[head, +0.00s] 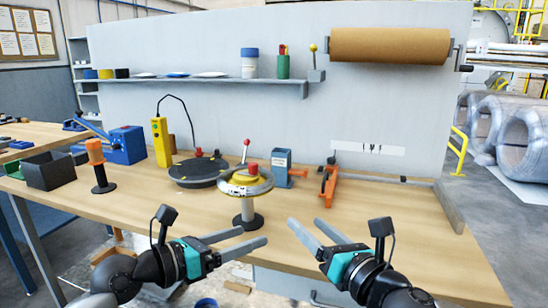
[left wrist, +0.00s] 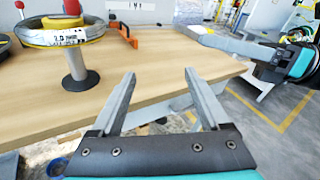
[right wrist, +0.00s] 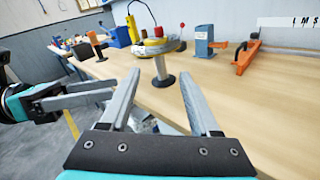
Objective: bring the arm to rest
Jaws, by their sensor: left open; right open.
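My left gripper (head: 254,240) is open and empty over the front edge of the workbench. My right gripper (head: 306,232) is open and empty to the right of it, also near the front edge. The two grippers angle toward each other and are apart. A coil (head: 238,185) with yellow and pale wrapping rests on a stand with a dark round base (head: 248,221), just beyond the left gripper. The coil also shows in the left wrist view (left wrist: 60,36) and in the right wrist view (right wrist: 158,50). Neither gripper touches it.
A dark turntable (head: 192,173), a yellow control box (head: 162,142), a blue-grey block tool (head: 281,168) and an orange tool (head: 328,185) stand behind. An orange-topped holder (head: 97,160) and a dark bin (head: 50,172) are at left. The bench's right side (head: 400,215) is clear.

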